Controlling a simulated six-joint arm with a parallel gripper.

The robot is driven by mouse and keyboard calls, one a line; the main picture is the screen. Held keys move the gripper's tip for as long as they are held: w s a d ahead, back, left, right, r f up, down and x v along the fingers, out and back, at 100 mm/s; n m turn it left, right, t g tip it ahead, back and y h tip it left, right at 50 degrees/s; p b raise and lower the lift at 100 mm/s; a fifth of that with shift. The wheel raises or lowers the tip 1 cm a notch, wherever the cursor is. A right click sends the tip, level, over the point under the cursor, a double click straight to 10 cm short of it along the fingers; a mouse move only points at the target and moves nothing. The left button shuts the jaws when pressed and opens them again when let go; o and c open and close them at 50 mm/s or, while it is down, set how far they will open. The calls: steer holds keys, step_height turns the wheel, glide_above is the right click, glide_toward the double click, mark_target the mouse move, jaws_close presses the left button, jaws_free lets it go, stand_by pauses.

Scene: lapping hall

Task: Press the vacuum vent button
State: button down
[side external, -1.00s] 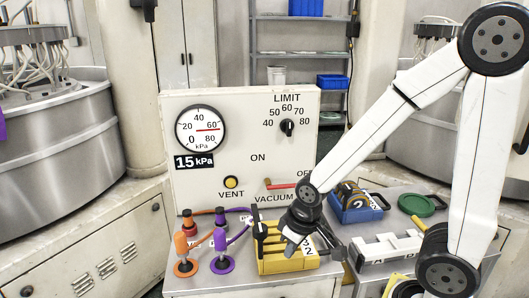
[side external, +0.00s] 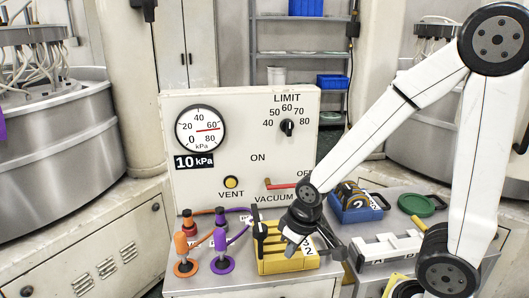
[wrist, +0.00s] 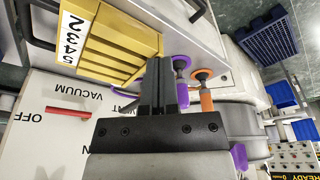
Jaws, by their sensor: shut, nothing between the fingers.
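The yellow vent button (side external: 231,182) sits above the word VENT on the cream panel (side external: 210,105) in the side view. It shows no contact with my gripper there. My gripper (wrist: 158,60) is shut and empty; its dark fingers cover part of the VENT lettering in the wrist view, where I cannot see the button. In the side view my wrist is right of and below the button, in front of the yellow block.
A red vacuum lever (side external: 282,186) lies right of the button. Below stand orange (side external: 182,248) and purple (side external: 221,243) fittings with hoses. A slotted yellow block (side external: 285,262), a blue bin (side external: 358,210) and a green disc (side external: 417,205) are on the bench.

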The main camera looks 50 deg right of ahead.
mark_target(231, 183)
steer(key=shift+w, duration=0.1)
stand_by(0.4)
steer(key=w+a+r+n+y, duration=0.15)
steer(key=w+r, duration=0.25)
steer(key=w, duration=0.4)
steer(key=w+d+r+n+t+h, duration=0.2)
steer(key=w+d+n, duration=0.4)
steer(key=w+d, duration=0.6)
steer(key=shift+w+d+r+t, duration=0.25)
steer(key=shift+w+r+t, duration=0.35)
steer(key=shift+t, duration=0.8)
steer(key=shift+h, duration=0.25)
steer(key=shift+w+f, duration=0.15)
steer(key=shift+f, duration=0.05)
steer(key=w+d+f, duration=0.3)
steer(key=w+f, duration=0.4)
steer(key=w, duration=0.1)
steer(key=shift+w+d+f, duration=0.25)
steer(key=shift+f, duration=0.15)
